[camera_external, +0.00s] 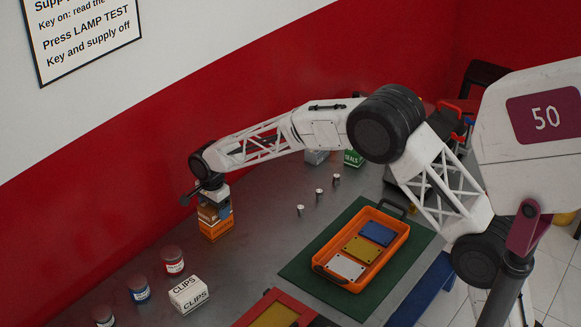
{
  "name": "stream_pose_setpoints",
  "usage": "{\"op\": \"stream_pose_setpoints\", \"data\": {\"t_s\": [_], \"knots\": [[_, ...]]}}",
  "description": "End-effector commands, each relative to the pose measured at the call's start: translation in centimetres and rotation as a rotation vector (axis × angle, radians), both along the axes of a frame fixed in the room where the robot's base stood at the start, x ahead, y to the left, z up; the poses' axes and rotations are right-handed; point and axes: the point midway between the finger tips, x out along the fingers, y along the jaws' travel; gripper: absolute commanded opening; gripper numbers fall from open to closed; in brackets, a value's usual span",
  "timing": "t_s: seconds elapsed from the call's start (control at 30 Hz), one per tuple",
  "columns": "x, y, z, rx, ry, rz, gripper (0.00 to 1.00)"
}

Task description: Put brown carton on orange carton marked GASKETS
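The brown carton (207,214) is directly below my gripper (215,203), at the left end of the arm. An orange carton (216,231) is right under the brown carton on the grey bench. The two cartons look touching or nearly so; I cannot tell whether the brown one rests on it. No GASKETS marking is readable on the orange carton from here. My gripper points down at the brown carton, with a small blue part beside it. The fingers are too small and partly hidden to show whether they grip it.
A white CLIPS carton (188,294) and several red- or blue-labelled jars (172,260) stand in front of the stack. An orange tray (389,258) with coloured plates lies on a green mat (298,274) to the right. Small pins (300,210) and a green SEALS carton (353,158) are behind.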

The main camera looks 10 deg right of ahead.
Motion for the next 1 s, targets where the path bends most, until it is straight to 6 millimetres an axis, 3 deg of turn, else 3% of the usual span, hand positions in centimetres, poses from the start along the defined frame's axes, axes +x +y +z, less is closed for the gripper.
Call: {"op": "stream_pose_setpoints", "data": {"t_s": [0.57,0.77,1.0], "knots": [[0.0,0.0,0.9,0.001,-0.001,0.000,0.87],[0.0,0.0,3.0,0.001,-0.001,0.000,0.87],[0.0,0.0,6.8,0.002,-0.002,0.000,0.87]]}}
